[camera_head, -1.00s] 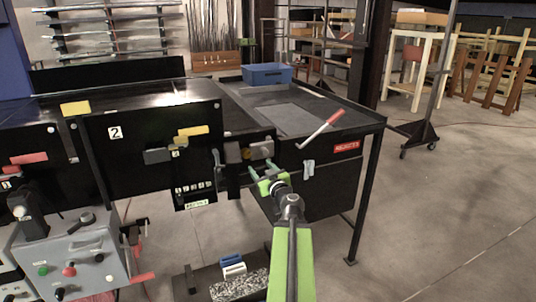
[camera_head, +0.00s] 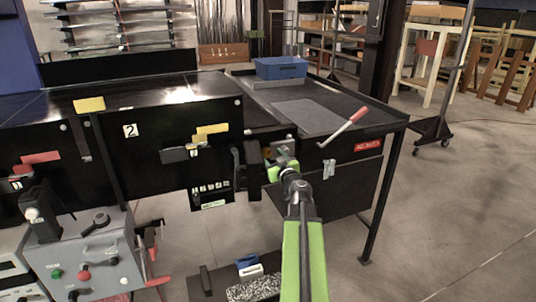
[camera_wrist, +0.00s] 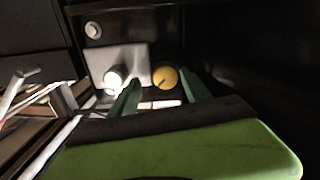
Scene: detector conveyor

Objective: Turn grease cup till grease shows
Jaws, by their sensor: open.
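A round yellow-orange cap, which looks like the grease cup (camera_wrist: 166,77), shows in the wrist view beside a pale metal plate (camera_wrist: 131,56). A dark mark crosses its face; I cannot make out any grease. My gripper (camera_wrist: 159,84) is open, with one green finger on each side of the cap in that view. I cannot tell whether the fingers touch it. A silvery round knob (camera_wrist: 114,78) sits left of the cap, close to the left finger. In the head view my gripper (camera_head: 279,162) is at the end of the black conveyor and largely hides the cup.
A black reject table (camera_head: 385,112) carries a blue bin (camera_head: 281,68). A grey control box (camera_head: 88,265) stands at lower left.

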